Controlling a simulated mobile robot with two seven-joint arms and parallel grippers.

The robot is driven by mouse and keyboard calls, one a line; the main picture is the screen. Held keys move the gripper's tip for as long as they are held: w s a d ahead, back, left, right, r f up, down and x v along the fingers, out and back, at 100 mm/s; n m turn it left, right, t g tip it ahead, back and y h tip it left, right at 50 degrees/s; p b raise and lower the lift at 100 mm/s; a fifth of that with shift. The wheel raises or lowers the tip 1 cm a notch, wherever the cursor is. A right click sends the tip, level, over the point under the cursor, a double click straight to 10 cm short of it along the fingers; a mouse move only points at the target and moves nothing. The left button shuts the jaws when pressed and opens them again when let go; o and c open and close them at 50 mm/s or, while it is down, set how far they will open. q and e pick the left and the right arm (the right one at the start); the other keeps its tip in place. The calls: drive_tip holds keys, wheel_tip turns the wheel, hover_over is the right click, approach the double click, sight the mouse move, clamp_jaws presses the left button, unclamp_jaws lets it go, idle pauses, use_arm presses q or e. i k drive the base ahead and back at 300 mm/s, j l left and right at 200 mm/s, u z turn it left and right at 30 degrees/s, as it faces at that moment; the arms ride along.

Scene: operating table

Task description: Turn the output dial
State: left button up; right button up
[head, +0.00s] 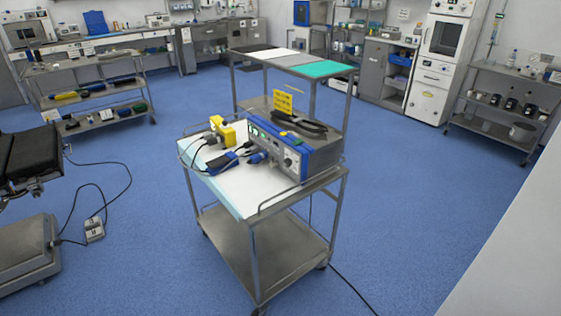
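A grey and blue electrical unit (316,154) stands on the upper shelf of a metal trolley in the middle of the head view. Its front panel faces the lower left and carries small controls. A dark round dial (288,163) shows on that panel; its pointer and markings are too small to read. A blue plug with a cable (258,158) is at the left part of the panel. Neither of my grippers is in view.
The trolley (240,212) has raised side rails and a white top holding a yellow device (223,132) and a blue pedal-like item (222,163). A taller table (305,66) stands behind. A dark operating table (30,160) is at left. Blue floor is open in front, with cables.

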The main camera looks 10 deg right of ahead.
sight(288, 161)
drive_tip(key=i, duration=0.55)
drive_tip(key=i+j+z, duration=0.1)
drive_tip(key=i, duration=0.5)
drive_tip(key=i+l, duration=0.4)
drive_tip(key=l+z, duration=0.05)
drive_tip(key=l, duration=0.05)
